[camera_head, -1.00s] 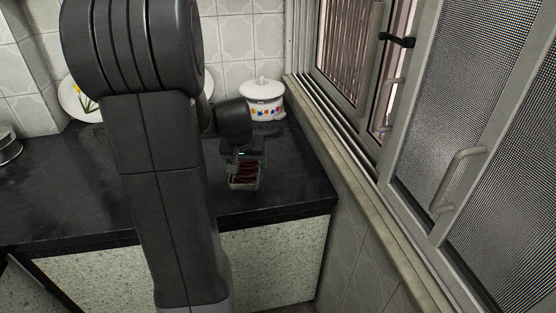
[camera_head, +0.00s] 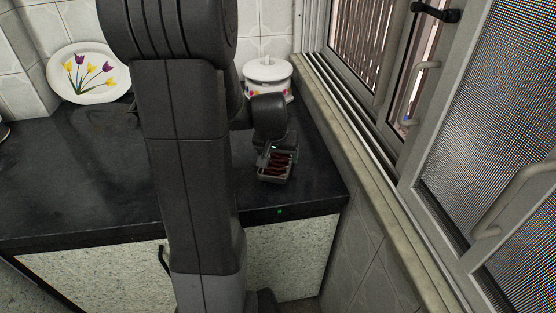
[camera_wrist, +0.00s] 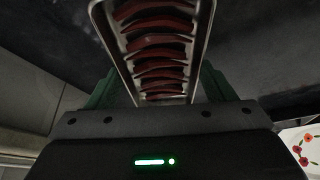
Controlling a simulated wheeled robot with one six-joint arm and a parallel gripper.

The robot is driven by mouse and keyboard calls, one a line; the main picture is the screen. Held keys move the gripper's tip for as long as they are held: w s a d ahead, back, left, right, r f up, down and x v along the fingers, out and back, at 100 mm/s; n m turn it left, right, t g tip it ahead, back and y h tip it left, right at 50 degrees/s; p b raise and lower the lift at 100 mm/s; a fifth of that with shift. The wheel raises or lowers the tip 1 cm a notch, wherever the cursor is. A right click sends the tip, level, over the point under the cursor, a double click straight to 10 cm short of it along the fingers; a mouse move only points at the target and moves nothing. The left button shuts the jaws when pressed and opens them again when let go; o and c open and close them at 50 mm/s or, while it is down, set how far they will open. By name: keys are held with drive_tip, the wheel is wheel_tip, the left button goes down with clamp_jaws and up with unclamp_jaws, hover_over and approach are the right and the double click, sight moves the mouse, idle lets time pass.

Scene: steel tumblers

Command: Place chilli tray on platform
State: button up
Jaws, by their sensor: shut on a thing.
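The chilli tray (camera_head: 262,177) is a small metal tray with a row of red chillies in it. In the head view it is over the right part of the black counter, near the front edge. I cannot tell whether it touches the counter. My gripper (camera_head: 267,157) is at the tray's end and shut on it. In the wrist view the tray (camera_wrist: 114,52) extends away between the green fingers of my gripper (camera_wrist: 160,92). Its near end is hidden by the gripper body. No separate platform can be made out.
The black counter (camera_head: 85,185) is clear to the left of my arm. A white lidded pot (camera_head: 267,72) stands behind the gripper. A flowered plate (camera_head: 88,75) leans at the back left. The window sill (camera_head: 345,125) bounds the right side.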

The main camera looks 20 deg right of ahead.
drive_tip(key=shift+f, duration=0.9)
drive_tip(key=shift+f, duration=0.2)
drive_tip(key=o, duration=1.1)
drive_tip(key=shift+r, duration=0.5)
drive_tip(key=p+v, duration=0.1)
drive_tip(key=v, duration=1)
drive_tip(key=shift+r, duration=0.2)
